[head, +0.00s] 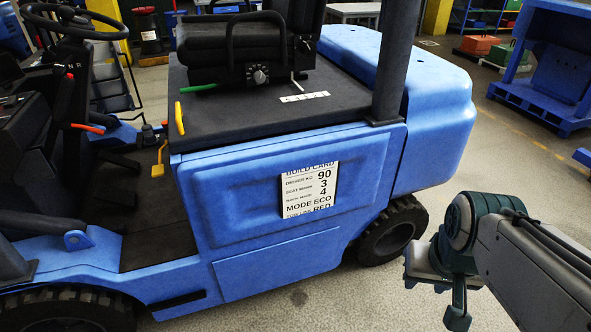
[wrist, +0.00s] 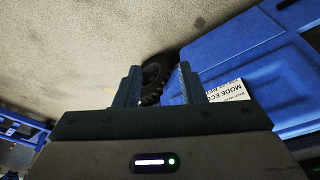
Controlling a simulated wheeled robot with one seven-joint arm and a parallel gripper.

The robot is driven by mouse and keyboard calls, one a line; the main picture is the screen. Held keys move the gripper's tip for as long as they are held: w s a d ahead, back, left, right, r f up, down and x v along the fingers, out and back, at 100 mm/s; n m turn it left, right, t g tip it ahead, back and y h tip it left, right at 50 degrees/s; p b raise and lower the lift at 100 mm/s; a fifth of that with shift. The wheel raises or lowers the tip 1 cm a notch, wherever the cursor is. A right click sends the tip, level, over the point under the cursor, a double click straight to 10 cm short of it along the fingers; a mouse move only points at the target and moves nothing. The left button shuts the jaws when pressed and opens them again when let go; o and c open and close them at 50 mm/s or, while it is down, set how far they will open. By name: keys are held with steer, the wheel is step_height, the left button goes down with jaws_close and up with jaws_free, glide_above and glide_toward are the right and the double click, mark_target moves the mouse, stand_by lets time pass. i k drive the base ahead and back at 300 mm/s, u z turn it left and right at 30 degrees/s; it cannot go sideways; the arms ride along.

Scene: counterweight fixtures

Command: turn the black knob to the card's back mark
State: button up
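The black knob (head: 259,76) is on the front side of the black seat's base, with pale marks around it too small to read. The white build card (head: 309,190) is on the truck's blue side panel; its rows show 90, 3, 4, MODE ECO and RED. The row with 4 seems to be the back mark, but its label is blurred. Part of the card shows upside down in the wrist view (wrist: 228,92). My gripper (wrist: 158,72) is open and empty, its two fingers apart. In the head view it hangs low at the right, far from the knob.
The black seat (head: 240,50) stands on a dark deck with a green lever (head: 198,88), a yellow lever (head: 179,118) and a white marked strip (head: 304,97). A dark post (head: 394,60) rises right of the seat. A rear wheel (head: 392,232) is near my gripper.

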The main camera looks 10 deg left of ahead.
mark_target(308, 48)
steer(key=u, duration=0.45)
steer(key=i, duration=0.65)
steer(key=z, duration=0.4)
steer(key=k, duration=1.1)
steer(key=u, duration=0.4)
steer(key=i, duration=1.6)
steer(key=z, duration=0.55)
